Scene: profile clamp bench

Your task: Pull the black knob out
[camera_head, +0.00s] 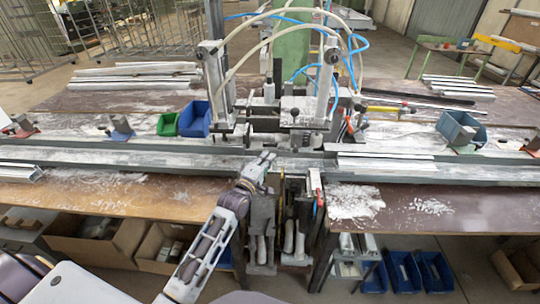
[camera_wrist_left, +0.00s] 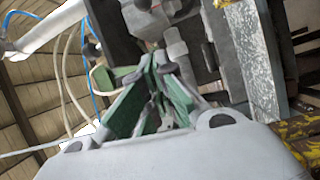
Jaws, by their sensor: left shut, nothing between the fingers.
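The clamp machine (camera_head: 290,115) stands at the middle of the bench, with a small dark knob (camera_head: 294,112) on its front. I cannot tell for certain whether this is the black knob of the task. My left gripper (camera_head: 266,158) is in front of and below the machine, at the bench's front rail, apart from that knob. In the left wrist view the green-padded fingers (camera_wrist_left: 167,72) come together at their tips, shut with nothing between them. Dark rounded parts of the machine (camera_wrist_left: 143,4) show beyond the fingers. My right gripper is not in view.
A long metal rail (camera_head: 110,157) runs along the bench's front. Green (camera_head: 167,124) and blue (camera_head: 195,119) bins stand left of the machine. White profiles (camera_head: 385,163) lie on the right. Uprights and hoses crowd the space around the machine.

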